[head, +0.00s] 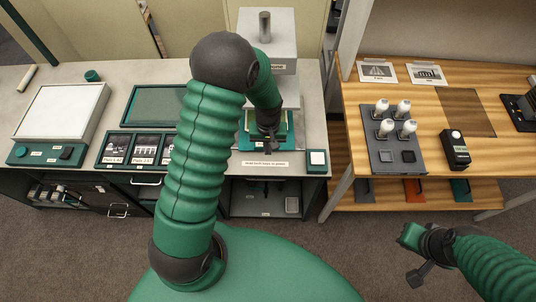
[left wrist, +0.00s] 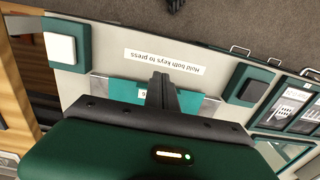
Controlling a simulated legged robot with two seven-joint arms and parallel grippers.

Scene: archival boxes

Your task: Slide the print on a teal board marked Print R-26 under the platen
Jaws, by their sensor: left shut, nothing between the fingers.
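The teal board (head: 246,143) lies at the front of the press, partly under the platen (head: 287,92). In the left wrist view the teal board (left wrist: 122,91) shows on both sides of my fingers, with a label ending in 6 partly hidden. My left gripper (head: 270,146) is shut and empty at the board's front edge; its fingers (left wrist: 161,82) cover the middle of the board. Whether they touch it I cannot tell. The press (head: 267,40) stands above and behind. My right gripper (head: 412,256) hangs over the floor at lower right, its opening unclear.
A "Hold both keys to press" label (head: 265,164) lies before the press. A white key (head: 317,158) is on its right; a dark key (left wrist: 251,90) shows in the wrist view. A tray of prints (head: 131,165) and a light panel (head: 62,109) are left. A wooden table (head: 455,120) stands right.

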